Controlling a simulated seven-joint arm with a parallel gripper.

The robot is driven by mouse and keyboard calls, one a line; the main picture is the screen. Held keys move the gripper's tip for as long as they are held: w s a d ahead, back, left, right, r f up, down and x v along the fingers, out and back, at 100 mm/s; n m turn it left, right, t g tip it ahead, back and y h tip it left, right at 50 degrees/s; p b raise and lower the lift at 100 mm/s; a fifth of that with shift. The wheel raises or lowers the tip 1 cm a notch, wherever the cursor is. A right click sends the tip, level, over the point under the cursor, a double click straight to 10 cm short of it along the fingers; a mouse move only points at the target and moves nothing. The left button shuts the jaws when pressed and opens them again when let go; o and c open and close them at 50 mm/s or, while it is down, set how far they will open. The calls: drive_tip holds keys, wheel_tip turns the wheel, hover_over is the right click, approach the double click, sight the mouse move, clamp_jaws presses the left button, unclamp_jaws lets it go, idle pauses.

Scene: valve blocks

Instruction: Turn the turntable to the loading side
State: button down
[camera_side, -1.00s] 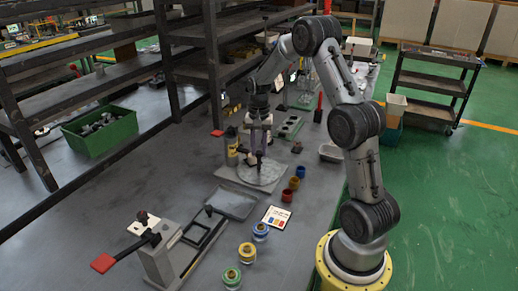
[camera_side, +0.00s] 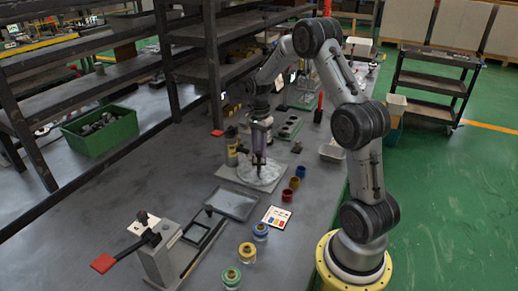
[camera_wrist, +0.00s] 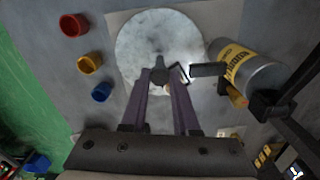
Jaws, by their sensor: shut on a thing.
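The turntable (camera_side: 258,178) is a round, mottled grey disc on a square plate on the bench. It fills the top middle of the wrist view (camera_wrist: 150,30). A dark upright peg (camera_wrist: 158,62) stands on it, away from its centre. My gripper (camera_side: 259,160) points down over the disc. In the wrist view my gripper (camera_wrist: 160,76) has its two purple-grey fingers closed around the peg. The peg's lower end is partly hidden by the fingertips.
A grey canister with a yellow label (camera_wrist: 245,68) stands close beside the disc. Red (camera_wrist: 73,25), yellow (camera_wrist: 89,63) and blue (camera_wrist: 101,92) cups stand on its other side. A shallow grey tray (camera_side: 232,204) lies in front; dark shelving (camera_side: 215,65) rises behind.

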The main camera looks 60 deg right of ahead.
drive_tip(key=shift+d+r+m, duration=0.1)
drive_tip(key=shift+r+m, duration=0.05)
drive_tip(key=shift+m, duration=5.55)
drive_tip(key=c, duration=0.7)
unclamp_jaws()
drive_tip(key=shift+o, duration=0.2)
wheel_tip(320, 180, up, 14)
